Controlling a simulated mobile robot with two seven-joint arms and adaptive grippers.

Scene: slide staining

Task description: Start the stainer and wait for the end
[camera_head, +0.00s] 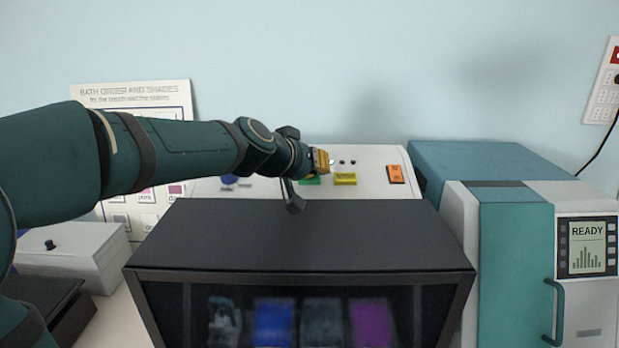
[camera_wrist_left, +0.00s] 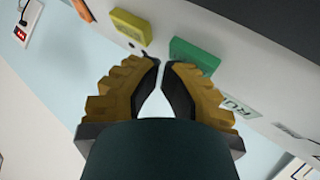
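A pale control panel (camera_head: 378,160) stands behind a black, glass-fronted cabinet (camera_head: 300,235). It carries a green button (camera_head: 309,181), a yellow button (camera_head: 345,179), an orange button (camera_head: 395,174) and a blue knob (camera_head: 229,179). Blue and purple baths show dimly through the cabinet glass. My left gripper (camera_head: 322,161) is at the panel, close to the green button and partly over it. In the left wrist view its fingertips (camera_wrist_left: 161,63) are nearly together with nothing between them, near the green button (camera_wrist_left: 195,55); contact cannot be told. The yellow button (camera_wrist_left: 130,27) is beside it. My right gripper is not in view.
A teal and white machine (camera_head: 515,240) with a handled door stands at the right; its display (camera_head: 586,247) reads READY. A white box (camera_head: 75,255) is at the left. A printed chart (camera_head: 130,95) stands behind my left arm. A power strip (camera_head: 603,85) hangs at the right.

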